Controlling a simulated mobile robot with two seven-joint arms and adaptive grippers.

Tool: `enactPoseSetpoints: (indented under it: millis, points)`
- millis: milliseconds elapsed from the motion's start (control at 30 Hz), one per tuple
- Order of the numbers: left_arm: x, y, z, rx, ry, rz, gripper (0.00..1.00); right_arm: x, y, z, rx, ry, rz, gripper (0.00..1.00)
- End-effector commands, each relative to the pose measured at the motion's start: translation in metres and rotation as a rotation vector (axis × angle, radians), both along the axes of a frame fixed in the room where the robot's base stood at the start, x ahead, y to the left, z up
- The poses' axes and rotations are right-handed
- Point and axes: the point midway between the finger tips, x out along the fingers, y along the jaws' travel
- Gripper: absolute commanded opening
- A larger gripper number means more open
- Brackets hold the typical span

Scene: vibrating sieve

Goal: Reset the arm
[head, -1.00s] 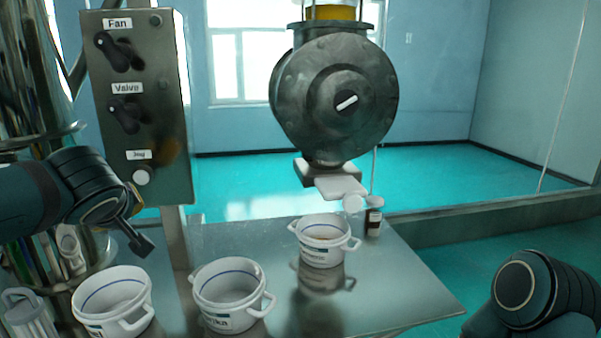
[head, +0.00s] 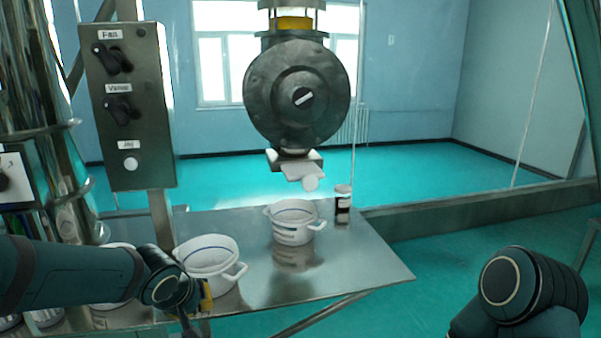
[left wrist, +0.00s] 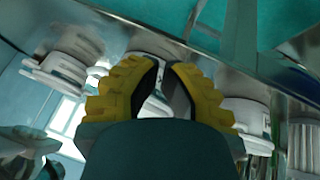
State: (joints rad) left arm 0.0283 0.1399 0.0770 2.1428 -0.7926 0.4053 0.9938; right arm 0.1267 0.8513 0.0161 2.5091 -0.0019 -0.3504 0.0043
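My left arm comes in from the left in the head view, low in front of the table. Its gripper (head: 200,310) is at the lower edge, partly cut off, with a bit of yellow finger showing. In the left wrist view the two yellow fingers (left wrist: 165,75) stand apart with a narrow gap between them and nothing held. My right arm shows only as a dark rounded link at the lower right; its gripper is out of view.
The metal table (head: 345,265) holds a white pot (head: 293,222), another white pot (head: 208,256) near my left wrist, and a brown bottle (head: 343,205). A control box (head: 128,105) stands behind at left. A round machine (head: 297,98) hangs above the table. Free space lies at right.

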Motion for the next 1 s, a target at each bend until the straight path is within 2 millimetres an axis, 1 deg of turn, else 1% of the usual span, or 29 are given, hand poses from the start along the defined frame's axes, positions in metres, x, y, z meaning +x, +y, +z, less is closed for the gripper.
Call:
enactPoseSetpoints:
  millis: [33, 67, 100, 167, 200, 267, 300, 367, 400, 500, 600, 700, 800, 1000]
  points:
    - [-0.007, -0.016, -0.036, -0.034, 0.057, -0.051, 0.00, 0.000, 0.000, 0.000, 0.000, 0.000, -0.001, 0.47]
    - [-0.011, -0.025, -0.054, -0.054, 0.081, -0.083, 0.00, 0.000, 0.000, 0.000, -0.001, 0.000, -0.001, 0.47]
    - [-0.019, -0.037, -0.078, -0.084, 0.113, -0.121, 0.00, 0.000, 0.000, 0.000, -0.001, 0.000, -0.001, 0.47]
    - [-0.032, -0.055, -0.114, -0.127, 0.157, -0.174, 0.00, 0.000, 0.000, 0.000, -0.001, 0.000, -0.001, 0.47]
    - [-0.043, -0.066, -0.137, -0.154, 0.184, -0.202, 0.00, 0.000, 0.000, 0.000, -0.001, 0.000, -0.001, 0.47]
    - [-0.061, -0.080, -0.170, -0.190, 0.219, -0.236, 0.00, 0.000, 0.000, 0.000, -0.001, 0.000, -0.001, 0.47]
    - [-0.074, -0.088, -0.190, -0.209, 0.240, -0.253, 0.00, 0.000, 0.000, 0.000, -0.001, 0.000, -0.001, 0.47]
    - [-0.094, -0.098, -0.218, -0.230, 0.268, -0.273, 0.00, 0.000, 0.000, 0.000, -0.001, 0.000, -0.001, 0.47]
    - [-0.108, -0.103, -0.234, -0.238, 0.286, -0.283, 0.00, 0.000, 0.000, 0.000, -0.001, 0.000, -0.001, 0.47]
    - [-0.139, -0.111, -0.267, -0.238, 0.322, -0.296, 0.00, 0.000, 0.000, 0.000, -0.001, 0.000, -0.001, 0.47]
    - [-0.163, -0.113, -0.288, -0.225, 0.349, -0.304, 0.00, 0.000, 0.000, 0.000, -0.001, 0.000, -0.001, 0.47]
    - [-0.177, -0.113, -0.299, -0.210, 0.364, -0.310, 0.00, 0.000, 0.000, 0.000, -0.001, 0.000, -0.001, 0.47]
    - [-0.183, -0.112, -0.303, -0.203, 0.369, -0.312, 0.00, 0.000, 0.000, 0.000, -0.001, 0.000, -0.001, 0.47]
    - [-0.182, -0.112, -0.303, -0.201, 0.368, -0.313, 0.00, 0.000, 0.000, 0.000, -0.001, 0.000, -0.001, 0.47]
